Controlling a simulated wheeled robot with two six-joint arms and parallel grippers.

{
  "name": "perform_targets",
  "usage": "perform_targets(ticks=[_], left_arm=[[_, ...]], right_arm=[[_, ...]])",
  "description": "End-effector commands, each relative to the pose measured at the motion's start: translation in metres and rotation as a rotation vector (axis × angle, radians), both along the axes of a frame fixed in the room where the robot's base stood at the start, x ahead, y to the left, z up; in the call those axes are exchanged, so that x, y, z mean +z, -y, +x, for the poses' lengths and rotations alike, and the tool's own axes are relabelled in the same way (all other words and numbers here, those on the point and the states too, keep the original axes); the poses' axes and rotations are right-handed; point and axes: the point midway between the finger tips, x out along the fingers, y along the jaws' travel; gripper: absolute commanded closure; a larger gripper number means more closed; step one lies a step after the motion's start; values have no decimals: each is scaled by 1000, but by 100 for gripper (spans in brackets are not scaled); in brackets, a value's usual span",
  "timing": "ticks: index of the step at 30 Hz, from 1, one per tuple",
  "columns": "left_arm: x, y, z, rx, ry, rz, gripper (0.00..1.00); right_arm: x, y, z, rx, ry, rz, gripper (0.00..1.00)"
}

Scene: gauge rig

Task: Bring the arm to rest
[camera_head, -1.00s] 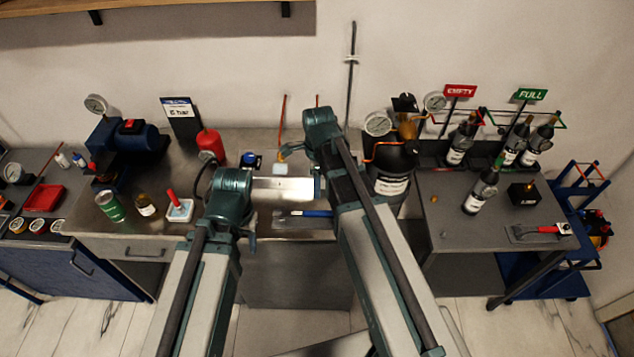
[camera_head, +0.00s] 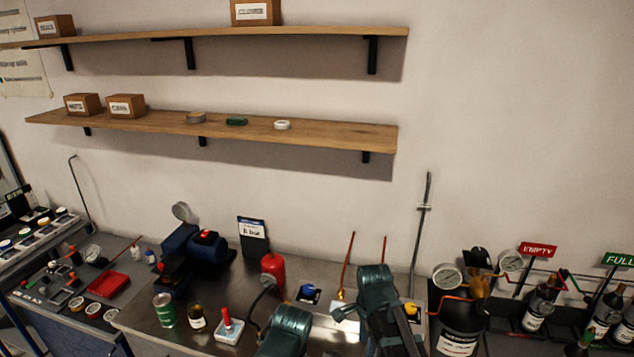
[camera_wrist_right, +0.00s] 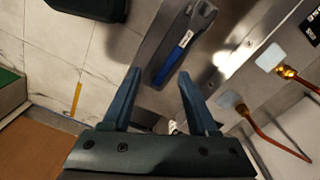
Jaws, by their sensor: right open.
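My right gripper (camera_wrist_right: 160,74) is open in the right wrist view, with two blue-grey fingers apart and nothing between them. A grey tool with a blue stripe (camera_wrist_right: 184,45) lies on a metal surface beyond the fingertips. In the head view my right arm (camera_head: 378,295) comes in at the bottom, over the metal bench, with its jaws not clearly shown. My left arm (camera_head: 286,332) shows only as a teal link at the bottom edge. Its gripper is not visible.
The bench holds a green can (camera_head: 163,310), a brown jar (camera_head: 197,318), a red-handled item (camera_head: 228,328) and a blue pump (camera_head: 195,250). A dark gauge tank (camera_head: 455,335) stands right of my right arm. Wooden shelves (camera_head: 340,135) hang above clear wall.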

Motion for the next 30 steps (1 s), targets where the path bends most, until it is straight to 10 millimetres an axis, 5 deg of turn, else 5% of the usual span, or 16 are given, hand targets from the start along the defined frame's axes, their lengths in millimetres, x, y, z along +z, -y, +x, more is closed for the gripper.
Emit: perform_targets(ticks=[9,15,21,30], left_arm=[[-31,0,0,-1,0,0,50],[-42,0,0,-2,0,1,50],[-46,0,0,-2,0,1,50],[-46,0,0,-2,0,1,50]], right_arm=[[-31,-52,-71,988,-51,-35,41],[-41,-70,-102,1469,-89,-43,41],[-45,-77,-115,1700,-112,-44,41],[-45,-78,-116,1736,-116,-43,41]])
